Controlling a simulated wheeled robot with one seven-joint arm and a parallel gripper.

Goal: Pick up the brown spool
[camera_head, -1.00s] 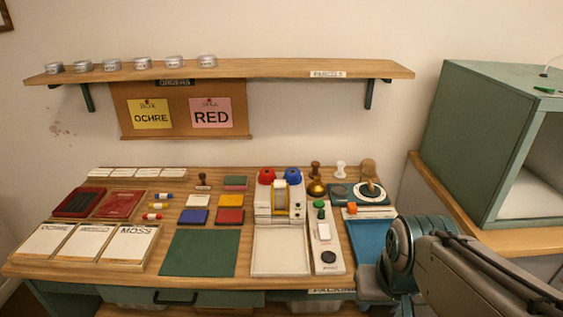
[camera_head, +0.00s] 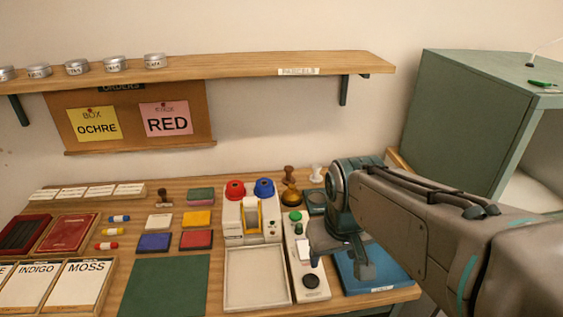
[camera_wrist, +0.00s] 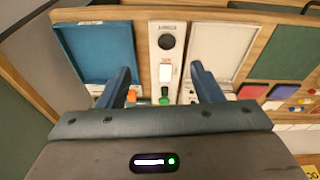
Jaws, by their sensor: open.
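The brown spool (camera_head: 288,175) stands upright at the back of the table in the head view, beside the white spool (camera_head: 316,173) and behind a brass-coloured piece (camera_head: 291,196). My gripper (camera_head: 343,262) is open and empty, in front of the spool and to its right, over the narrow white panel and the blue tray. In the wrist view my gripper (camera_wrist: 161,72) has its two fingers apart on either side of the panel with the green button. I cannot make out the brown spool in the wrist view.
The red and blue-topped dispenser (camera_head: 252,210) stands left of the spool. The narrow panel (camera_head: 300,250) and the blue tray (camera_head: 385,275) lie below my arm. A green cabinet (camera_head: 470,120) is at the right. The shelf (camera_head: 220,71) overhangs the back.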

